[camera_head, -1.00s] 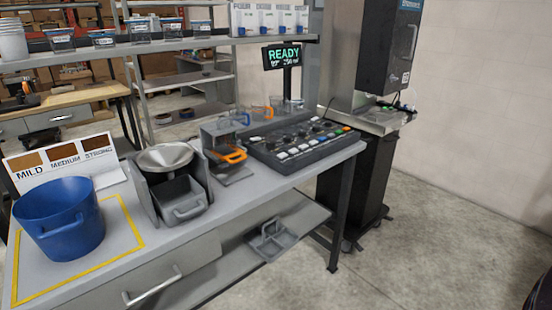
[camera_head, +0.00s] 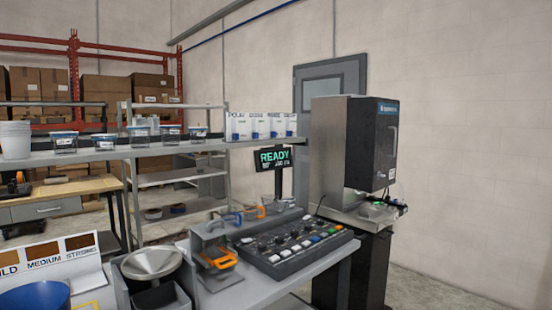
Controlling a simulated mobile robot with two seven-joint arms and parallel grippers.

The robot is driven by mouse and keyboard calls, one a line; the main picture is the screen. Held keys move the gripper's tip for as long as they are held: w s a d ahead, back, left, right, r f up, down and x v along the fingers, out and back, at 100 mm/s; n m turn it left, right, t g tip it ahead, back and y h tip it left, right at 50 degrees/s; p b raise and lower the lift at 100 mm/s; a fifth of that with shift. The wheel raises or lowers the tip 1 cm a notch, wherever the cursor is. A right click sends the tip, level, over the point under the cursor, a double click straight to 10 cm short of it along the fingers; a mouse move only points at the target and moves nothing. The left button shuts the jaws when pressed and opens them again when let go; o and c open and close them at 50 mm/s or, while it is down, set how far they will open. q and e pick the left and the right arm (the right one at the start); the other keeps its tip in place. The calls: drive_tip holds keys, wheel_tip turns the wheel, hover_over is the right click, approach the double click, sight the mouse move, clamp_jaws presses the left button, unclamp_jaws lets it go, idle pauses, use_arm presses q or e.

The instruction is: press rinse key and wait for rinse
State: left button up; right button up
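A black key panel (camera_head: 292,247) with rows of white, dark and coloured keys lies at the right end of the grey bench. One green and one blue key show on its right part; I cannot read which key is the rinse key. Behind it a small display (camera_head: 273,159) reads READY in green. A tall dispenser machine (camera_head: 372,145) with a dark front housing stands to the right of the bench, with a small green light on its lower ledge. Neither of my grippers shows in the head view.
A grey stand (camera_head: 215,258) with orange-handled cups is left of the panel. A metal funnel (camera_head: 151,263) and a blue bucket (camera_head: 36,296) are further left. A shelf (camera_head: 175,149) with tubs and white boxes runs behind. The floor right of the machine is clear.

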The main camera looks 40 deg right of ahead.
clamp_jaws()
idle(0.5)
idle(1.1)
